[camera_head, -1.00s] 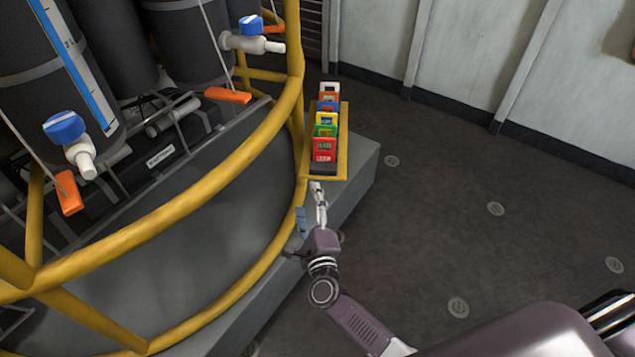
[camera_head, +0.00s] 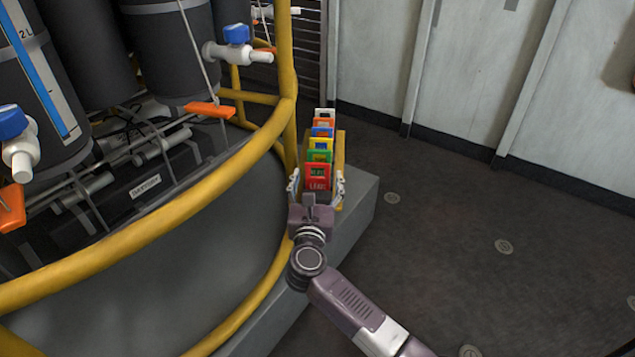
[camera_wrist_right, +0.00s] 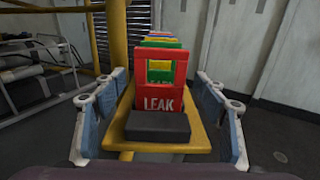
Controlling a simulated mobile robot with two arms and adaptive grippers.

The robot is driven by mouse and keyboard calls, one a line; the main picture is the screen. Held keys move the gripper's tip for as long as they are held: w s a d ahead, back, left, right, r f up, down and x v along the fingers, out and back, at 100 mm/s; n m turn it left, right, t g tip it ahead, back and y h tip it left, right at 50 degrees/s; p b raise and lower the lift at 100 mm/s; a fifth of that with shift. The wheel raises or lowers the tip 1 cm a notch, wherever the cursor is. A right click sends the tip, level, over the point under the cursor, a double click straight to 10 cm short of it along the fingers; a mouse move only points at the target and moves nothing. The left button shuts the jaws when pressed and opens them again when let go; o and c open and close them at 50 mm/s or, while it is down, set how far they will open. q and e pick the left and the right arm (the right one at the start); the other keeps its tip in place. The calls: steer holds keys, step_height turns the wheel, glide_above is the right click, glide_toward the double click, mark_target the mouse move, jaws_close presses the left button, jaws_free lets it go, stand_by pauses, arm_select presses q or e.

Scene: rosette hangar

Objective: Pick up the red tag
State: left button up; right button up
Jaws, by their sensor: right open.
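The red tag (camera_head: 317,178), marked LEAK, stands upright at the near end of a row of coloured tags on a yellow holder (camera_head: 339,158). In the right wrist view the red tag (camera_wrist_right: 160,96) is in the middle, behind a dark block (camera_wrist_right: 157,127) at the near end of the holder (camera_wrist_right: 118,134). My right gripper (camera_head: 316,186) is open, with one finger on each side of the holder's near end. Its blue-padded fingers (camera_wrist_right: 160,112) stand apart from the red tag. My left gripper is not in view.
Behind the red tag stand green (camera_head: 319,157), yellow (camera_head: 321,144), blue (camera_head: 323,132), orange and white tags, close together. A yellow railing (camera_head: 190,219) runs close on the left, with dark tanks behind it. The floor on the right is clear.

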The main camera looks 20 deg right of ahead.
steer(key=shift+w+d, duration=0.25)
steer(key=shift+w, duration=0.3)
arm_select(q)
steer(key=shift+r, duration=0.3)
arm_select(e)
steer(key=c, duration=1.1)
steer(key=shift+o, duration=0.2)
steer(key=shift+r, duration=0.1)
steer(key=shift+r, duration=0.15)
step_height(320, 180, up, 10)
steer(key=p, duration=0.3)
steer(key=shift+f, duration=0.25)
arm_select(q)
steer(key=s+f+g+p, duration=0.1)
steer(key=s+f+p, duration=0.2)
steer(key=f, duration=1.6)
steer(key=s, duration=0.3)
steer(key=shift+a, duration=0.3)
arm_select(e)
step_height(320, 180, up, 10)
